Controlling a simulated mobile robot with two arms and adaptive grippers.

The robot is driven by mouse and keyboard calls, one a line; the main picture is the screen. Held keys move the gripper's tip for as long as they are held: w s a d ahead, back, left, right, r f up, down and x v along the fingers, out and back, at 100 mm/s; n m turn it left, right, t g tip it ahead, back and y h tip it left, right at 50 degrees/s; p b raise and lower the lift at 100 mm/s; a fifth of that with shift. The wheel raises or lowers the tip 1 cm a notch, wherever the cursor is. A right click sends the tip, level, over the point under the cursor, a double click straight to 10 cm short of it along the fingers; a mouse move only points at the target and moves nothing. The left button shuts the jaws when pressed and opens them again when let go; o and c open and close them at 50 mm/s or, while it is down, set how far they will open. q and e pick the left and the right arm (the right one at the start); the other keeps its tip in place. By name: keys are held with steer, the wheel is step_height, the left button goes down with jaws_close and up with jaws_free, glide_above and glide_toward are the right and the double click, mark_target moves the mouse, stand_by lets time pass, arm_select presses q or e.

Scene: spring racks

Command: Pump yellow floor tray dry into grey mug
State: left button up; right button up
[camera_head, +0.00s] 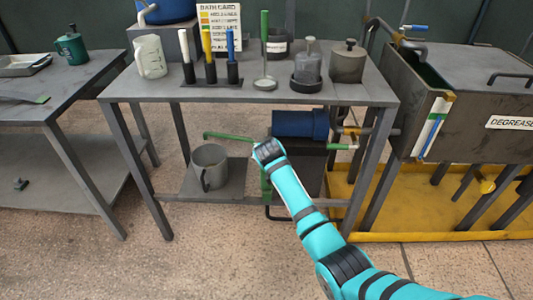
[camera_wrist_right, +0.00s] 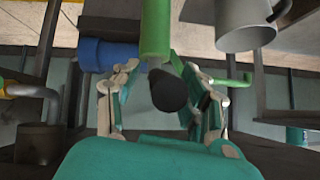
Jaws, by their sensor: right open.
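The grey mug (camera_head: 209,167) stands upright on the lower shelf of the middle bench; in the right wrist view it shows at top right (camera_wrist_right: 246,25). The yellow floor tray (camera_head: 390,222) lies under the degreaser tank at right; its wet inside is mostly hidden. A green pump with a thin green spout pipe (camera_head: 228,137) reaching toward the mug stands beside it, mostly behind my arm. My right gripper (camera_head: 268,151) is at the pump. In the wrist view its open jaws (camera_wrist_right: 160,85) stand either side of a green bar (camera_wrist_right: 155,32) and a black grip (camera_wrist_right: 167,90).
A blue motor (camera_head: 300,124) sits right of the pump, under the bench top. The bench top (camera_head: 275,93) holds a white jug (camera_head: 150,56), upright coloured tools and cans. The degreaser tank (camera_head: 480,118) stands at right. A side table (camera_head: 40,85) is at left.

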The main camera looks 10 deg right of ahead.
steer(key=v, duration=1.2)
steer(key=shift+f, duration=0.1)
stand_by(0.9)
